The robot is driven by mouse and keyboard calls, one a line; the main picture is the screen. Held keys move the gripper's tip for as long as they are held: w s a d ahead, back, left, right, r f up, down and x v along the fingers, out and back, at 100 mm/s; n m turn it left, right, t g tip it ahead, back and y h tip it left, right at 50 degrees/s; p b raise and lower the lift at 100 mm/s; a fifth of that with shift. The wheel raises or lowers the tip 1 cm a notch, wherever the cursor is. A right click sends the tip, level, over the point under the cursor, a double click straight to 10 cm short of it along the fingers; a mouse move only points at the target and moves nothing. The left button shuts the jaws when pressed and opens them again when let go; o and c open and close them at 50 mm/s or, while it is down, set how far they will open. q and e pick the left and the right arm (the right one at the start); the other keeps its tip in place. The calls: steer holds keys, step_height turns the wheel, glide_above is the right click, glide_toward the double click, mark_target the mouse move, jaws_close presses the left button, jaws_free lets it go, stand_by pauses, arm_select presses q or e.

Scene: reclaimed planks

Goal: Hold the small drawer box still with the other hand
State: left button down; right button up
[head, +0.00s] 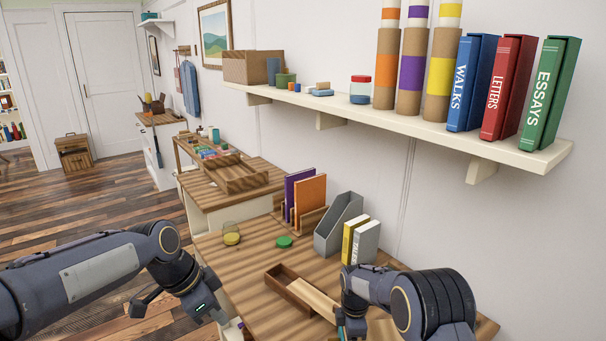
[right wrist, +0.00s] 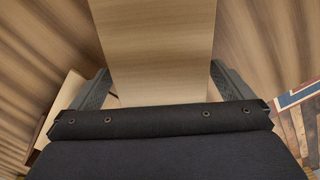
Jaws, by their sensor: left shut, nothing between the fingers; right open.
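The small drawer box (head: 314,299) stands on the desk, with a pale wooden top and darker brown sides. Its drawer (head: 278,281) sticks out toward the far left and looks empty inside. In the right wrist view the pale box (right wrist: 157,42) lies between the two fingers of my right gripper (right wrist: 160,72), which is open. I cannot tell whether either finger touches it. In the head view my right arm hides the near end of the box. My left gripper (head: 219,315) is shut and empty, left of the box by the desk's left edge.
A green lid (head: 283,242) and a yellow-bottomed jar (head: 231,234) stand farther left. A loaded wall shelf (head: 420,128) hangs above. The desk left of the drawer is clear.

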step_height(320, 180, up, 4)
steer(key=shift+f+p, duration=0.1)
steer(key=shift+p, duration=0.6)
arm_select(q)
step_height(320, 180, up, 2)
